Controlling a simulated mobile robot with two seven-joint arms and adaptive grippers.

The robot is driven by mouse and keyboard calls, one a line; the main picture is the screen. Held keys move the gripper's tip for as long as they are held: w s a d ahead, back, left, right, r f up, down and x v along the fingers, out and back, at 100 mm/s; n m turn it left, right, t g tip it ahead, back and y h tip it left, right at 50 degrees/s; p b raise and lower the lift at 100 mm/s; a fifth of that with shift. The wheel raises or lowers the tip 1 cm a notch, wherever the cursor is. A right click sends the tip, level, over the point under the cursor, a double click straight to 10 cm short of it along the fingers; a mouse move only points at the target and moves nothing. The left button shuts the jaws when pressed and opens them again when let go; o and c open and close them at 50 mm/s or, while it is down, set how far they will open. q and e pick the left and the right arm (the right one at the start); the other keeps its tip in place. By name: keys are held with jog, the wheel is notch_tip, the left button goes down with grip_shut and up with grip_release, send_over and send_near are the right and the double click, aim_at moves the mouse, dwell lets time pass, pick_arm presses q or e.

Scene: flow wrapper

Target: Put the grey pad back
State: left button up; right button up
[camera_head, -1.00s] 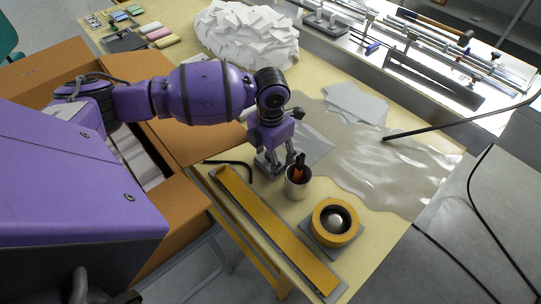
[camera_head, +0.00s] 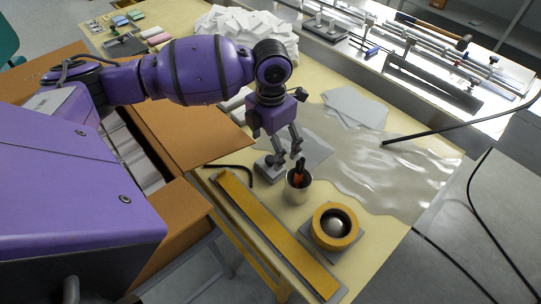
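A small grey pad (camera_head: 267,168) lies on the table just below my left gripper, left of a metal cup (camera_head: 298,190) with dark and red-handled items in it. My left gripper (camera_head: 288,158) points down above the table, between the pad and the cup's far side. Its two fingers are apart with nothing visible between them. One fingertip overlaps the pad's right edge in the picture; contact cannot be told. A flat grey sheet (camera_head: 314,150) lies behind the gripper, partly hidden by it. My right gripper is not in view.
A tape roll (camera_head: 335,226) sits on a grey base at the front. A long yellow-topped bar (camera_head: 275,235) lies along the near edge. Clear film (camera_head: 390,165) and pale sheets (camera_head: 355,106) cover the right side. A black hooked rod (camera_head: 235,167) lies left of the pad.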

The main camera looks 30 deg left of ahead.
aim_at(271, 158)
pick_arm(q)
notch_tip(271, 158, up, 5)
jog(key=shift+f, duration=0.1)
dwell(0.6)
